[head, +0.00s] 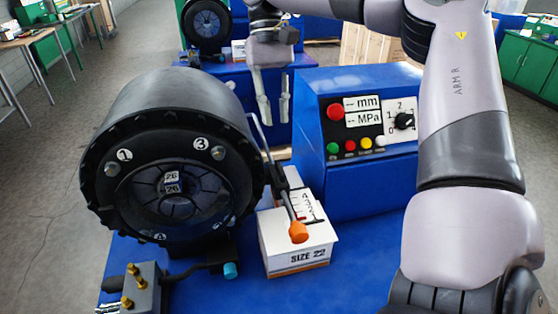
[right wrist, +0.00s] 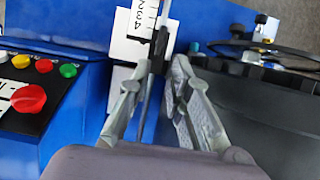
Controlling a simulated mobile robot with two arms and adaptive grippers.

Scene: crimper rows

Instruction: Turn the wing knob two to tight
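Small metal knobs sit near number 1 (head: 112,170) and number 3 (head: 219,154). Number 4 (head: 159,236) is at lower left, and the lower-right knob (head: 222,222) is dark and its number hard to read. My right gripper (head: 273,122) hangs fingers down behind and right of the crimper head, open and empty. In the right wrist view its fingers (right wrist: 153,80) are apart, with a thin rod seen between them; contact cannot be told. My left gripper is out of view.
A blue control box (head: 340,190) with coloured buttons and a black dial (head: 404,120) stands at right. A lever with an orange tip (head: 298,232) reaches over a white SIZE 22 box (head: 300,258). Brass fittings (head: 128,290) stand at front left.

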